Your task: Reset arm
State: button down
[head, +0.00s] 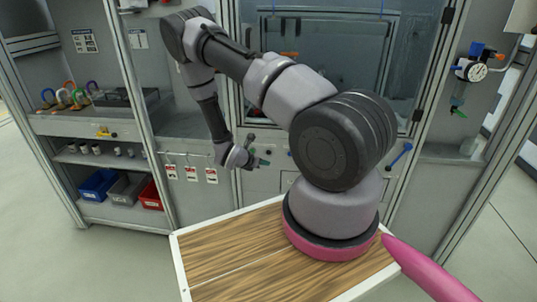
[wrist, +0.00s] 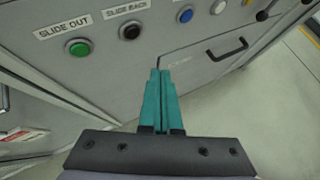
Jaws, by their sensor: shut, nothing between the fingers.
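My gripper (wrist: 158,78) shows in the wrist view with its two teal fingers together and nothing between them. It points at a grey cabinet front (wrist: 190,85) below a row of buttons. In the head view my gripper (head: 266,163) is small, at the end of my arm, in front of the machine's lower panel. My arm stretches from its base on the wooden top up and to the left, then bends down to the gripper. The gap between the fingertips and the panel is hard to judge.
A green button (wrist: 80,48) and a black button (wrist: 130,31) carry labels "SLIDE OUT" and "SLIDE BACK". A drawer handle (wrist: 228,50) is at right. Blue bin (head: 98,185), grey bin (head: 127,189) and red bin (head: 151,195) sit on a low shelf. Open floor lies left.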

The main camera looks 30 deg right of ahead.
jog(key=s+r+m+g+y, duration=0.3)
jog(key=r+m, duration=1.1)
jog(key=r, duration=1.4)
jog(key=s+a+r+m+t+y, duration=0.2)
jog(key=s+a+r+m+y, duration=0.2)
jog(key=s+r, duration=0.7)
jog(key=s+a+r+m+t+y, duration=0.3)
jog(key=s+a+r+m+y, duration=0.2)
jog(key=s+a+r+m, duration=0.4)
notch_tip(320, 180, up, 6)
jog(key=shift+s+a+f, duration=0.25)
jog(key=shift+s+a, duration=0.25)
jog(key=shift+s, duration=0.75)
jog(key=shift+t, duration=0.3)
